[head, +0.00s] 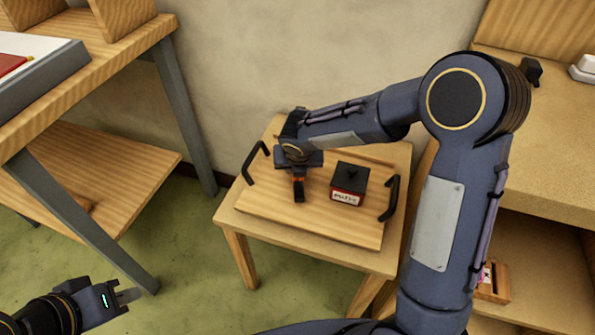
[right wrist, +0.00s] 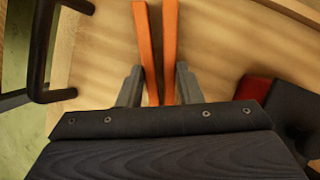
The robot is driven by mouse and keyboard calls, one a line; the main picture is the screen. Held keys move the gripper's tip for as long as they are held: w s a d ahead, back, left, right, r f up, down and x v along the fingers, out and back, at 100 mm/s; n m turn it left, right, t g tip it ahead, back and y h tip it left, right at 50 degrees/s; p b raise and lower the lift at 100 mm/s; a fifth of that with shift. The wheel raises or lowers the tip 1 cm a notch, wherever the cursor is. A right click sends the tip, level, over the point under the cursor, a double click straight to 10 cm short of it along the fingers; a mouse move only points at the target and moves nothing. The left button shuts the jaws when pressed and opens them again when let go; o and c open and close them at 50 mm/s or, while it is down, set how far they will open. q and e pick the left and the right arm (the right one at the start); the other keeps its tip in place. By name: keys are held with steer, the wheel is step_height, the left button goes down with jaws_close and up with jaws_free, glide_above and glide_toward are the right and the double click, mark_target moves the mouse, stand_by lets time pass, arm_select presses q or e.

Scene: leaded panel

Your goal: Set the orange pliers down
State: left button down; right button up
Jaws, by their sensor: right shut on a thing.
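The orange pliers show in the right wrist view (right wrist: 170,45) as two long orange handles, running away from me between the fingers. My right gripper (head: 299,190) is shut on them, pointing down over the wooden tray (head: 330,226). In the head view only a small bit of orange shows at the fingers. I cannot tell whether the pliers touch the tray.
The tray has black handles and lies on a small wooden table (head: 240,222). A red box with a black lid (head: 348,186) stands on it, right of my right gripper. A workbench (head: 90,60) is at the left, and shelving (head: 545,200) at the right.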

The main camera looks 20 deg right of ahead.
steer(key=shift+f, duration=0.4)
steer(key=shift+f, duration=0.15)
steer(key=o, duration=1.1)
